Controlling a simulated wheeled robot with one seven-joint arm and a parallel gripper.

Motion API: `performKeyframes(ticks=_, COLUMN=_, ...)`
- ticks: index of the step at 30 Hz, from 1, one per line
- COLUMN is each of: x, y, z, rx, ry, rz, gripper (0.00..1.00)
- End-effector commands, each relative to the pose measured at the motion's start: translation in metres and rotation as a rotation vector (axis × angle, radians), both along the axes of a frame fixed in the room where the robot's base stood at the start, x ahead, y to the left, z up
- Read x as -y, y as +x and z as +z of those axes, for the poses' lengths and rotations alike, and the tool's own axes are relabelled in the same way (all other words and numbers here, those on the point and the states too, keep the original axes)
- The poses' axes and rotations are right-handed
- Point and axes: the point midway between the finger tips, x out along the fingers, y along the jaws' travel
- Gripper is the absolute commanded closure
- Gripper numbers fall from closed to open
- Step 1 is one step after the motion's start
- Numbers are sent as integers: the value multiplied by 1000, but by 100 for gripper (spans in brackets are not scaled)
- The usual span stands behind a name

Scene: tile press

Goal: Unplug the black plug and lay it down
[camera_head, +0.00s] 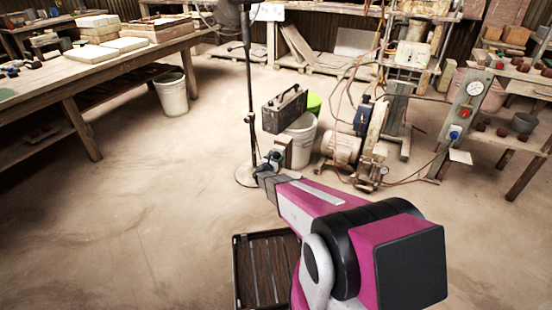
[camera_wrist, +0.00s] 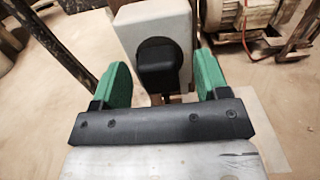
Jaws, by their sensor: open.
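The black plug (camera_wrist: 158,70) sits in the round dark socket of a pale grey box (camera_wrist: 152,22) in the wrist view. My gripper (camera_wrist: 163,80) has its two green fingers apart, one on each side of the plug. A gap shows between each finger and the plug. In the head view my gripper (camera_head: 268,164) is in front of the socket box (camera_head: 283,149), low near the pole stand. The plug cannot be made out clearly there, and the box is partly hidden.
A black pole stand (camera_head: 249,110) rises just left of my gripper. A white bucket (camera_head: 302,142) and a dark metal case (camera_head: 285,109) are behind it. A dark slatted crate (camera_head: 240,270) lies on the floor in front. The floor to the left is clear.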

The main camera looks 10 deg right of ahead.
Motion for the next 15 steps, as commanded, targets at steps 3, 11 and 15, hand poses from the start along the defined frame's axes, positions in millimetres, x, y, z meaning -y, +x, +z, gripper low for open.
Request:
performKeyframes(ticks=3, x=0, y=0, z=0, rx=0, ry=0, rz=0, gripper=32)
performKeyframes(ticks=11, x=0, y=0, z=0, rx=0, ry=0, rz=0, gripper=87)
performKeyframes(ticks=15, x=0, y=0, z=0, rx=0, ry=0, rz=0, gripper=100)
